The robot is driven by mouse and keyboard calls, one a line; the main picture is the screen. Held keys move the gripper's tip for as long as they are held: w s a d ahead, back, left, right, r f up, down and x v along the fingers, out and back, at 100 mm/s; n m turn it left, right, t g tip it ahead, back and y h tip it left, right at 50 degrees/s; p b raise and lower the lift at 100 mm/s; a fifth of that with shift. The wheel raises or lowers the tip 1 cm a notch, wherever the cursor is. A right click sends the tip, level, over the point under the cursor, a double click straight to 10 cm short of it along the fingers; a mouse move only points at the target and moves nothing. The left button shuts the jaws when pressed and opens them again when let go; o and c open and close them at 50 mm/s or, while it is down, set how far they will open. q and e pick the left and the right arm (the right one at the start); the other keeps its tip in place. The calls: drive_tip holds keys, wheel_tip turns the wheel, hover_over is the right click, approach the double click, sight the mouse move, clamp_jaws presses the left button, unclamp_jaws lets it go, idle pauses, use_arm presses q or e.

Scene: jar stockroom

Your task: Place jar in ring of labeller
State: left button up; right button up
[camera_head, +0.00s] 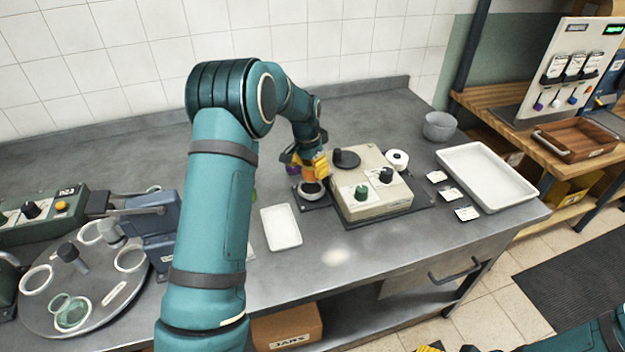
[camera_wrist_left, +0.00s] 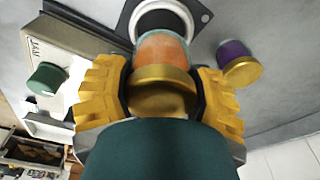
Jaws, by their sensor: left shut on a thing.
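My left gripper (camera_head: 314,166) is shut on an orange jar with a gold lid (camera_wrist_left: 163,80). In the left wrist view its orange body (camera_wrist_left: 163,48) points at the white ring (camera_wrist_left: 162,17) on a dark plate. In the head view the ring (camera_head: 312,194) shows a dark opening, just below the gripper; the jar seems above it, but the gap is hard to judge. The beige labeller (camera_head: 375,205) stands to the right of the ring. My right gripper (camera_head: 430,347) shows only as a sliver at the bottom edge.
A purple jar with a gold lid (camera_wrist_left: 236,58) stands close beside the ring. A white tray (camera_head: 281,227) lies in front. A larger tray (camera_head: 487,174), grey bowl (camera_head: 439,127) and label cards are at right. A turntable (camera_head: 85,300) is at left.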

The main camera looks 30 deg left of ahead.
sight(312, 176)
use_arm(q)
drive_tip(key=shift+f, duration=1.95)
drive_tip(key=shift+f+b, duration=0.2)
drive_tip(key=shift+b, duration=0.1)
drive_tip(key=o, duration=1.4)
drive_tip(key=shift+c, duration=0.2)
drive_tip(key=shift+r, duration=0.1)
drive_tip(key=shift+r, duration=0.2)
drive_tip(key=r, duration=0.4)
drive_tip(key=s+r+p, duration=0.1)
drive_tip(key=r, duration=0.6)
drive_tip(key=shift+s+a+r, duration=0.2)
drive_tip(key=shift+s+r, duration=0.15)
drive_tip(key=shift+r, duration=0.05)
